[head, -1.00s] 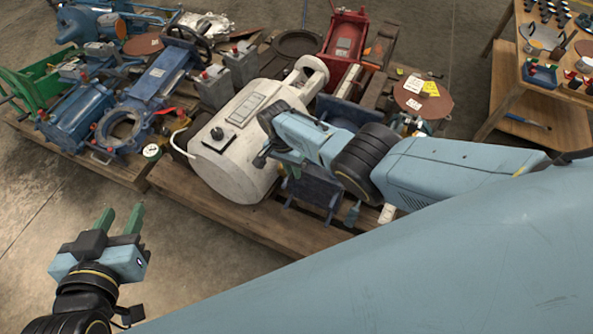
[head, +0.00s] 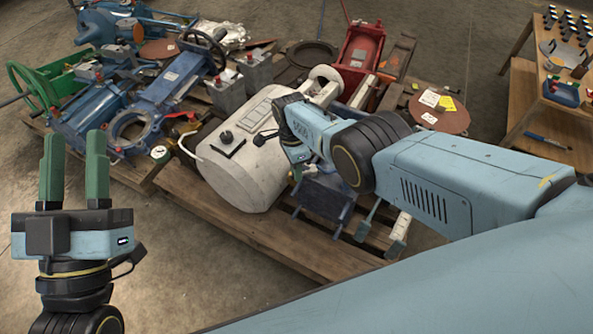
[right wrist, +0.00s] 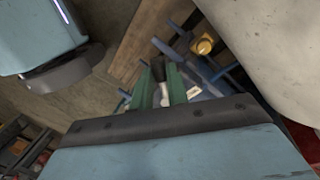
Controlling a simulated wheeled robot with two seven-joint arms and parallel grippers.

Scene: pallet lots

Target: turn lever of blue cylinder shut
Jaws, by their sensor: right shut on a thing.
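The blue cylinder (head: 325,196) lies on the pallet just right of the big white motor, partly hidden by my right arm. In the right wrist view, its blue parts (right wrist: 215,91) show beyond the fingers, near a brass fitting (right wrist: 203,46). My right gripper (right wrist: 160,82) is shut on a dark piece, apparently the lever (right wrist: 158,67), between its green fingertips. Most of the lever is hidden, so its angle cannot be told. In the head view, that gripper is largely hidden behind its own wrist. My left gripper (head: 74,165) is open and empty, fingers upward, left of the pallet.
The white motor (head: 240,175) stands close beside my right gripper. Blue valves (head: 150,105), a red machine (head: 360,55) and a brown disc (head: 440,112) crowd the pallets. A wooden table (head: 525,115) is at the right. Bare floor lies in front.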

